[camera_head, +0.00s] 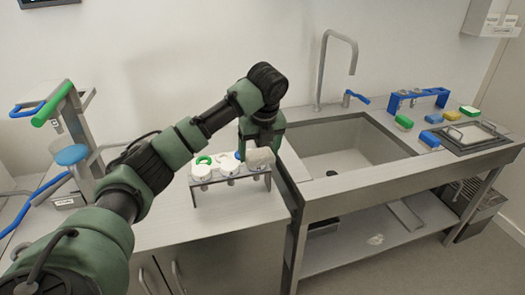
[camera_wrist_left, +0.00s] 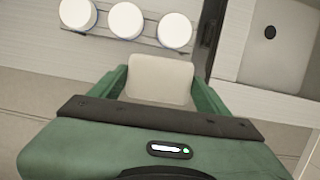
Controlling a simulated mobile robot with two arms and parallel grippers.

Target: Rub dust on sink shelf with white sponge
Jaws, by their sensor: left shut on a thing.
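My left gripper (camera_head: 262,146) is shut on a white sponge (camera_head: 260,158), above the right end of a small rack on the counter. In the left wrist view the white sponge (camera_wrist_left: 160,80) sits between the two green fingers of the left gripper (camera_wrist_left: 160,92). The sink shelf (camera_head: 340,246) is the low metal board under the sink, to the right of and below the gripper. A pale patch that looks like dust (camera_head: 375,240) lies on it. The sponge is apart from the shelf. My right gripper is not in view.
The rack (camera_head: 232,196) holds several white-topped containers. The sink (camera_head: 352,150) with a tall faucet (camera_head: 322,75) stands to the right. A leg (camera_head: 297,255) bounds the shelf at left.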

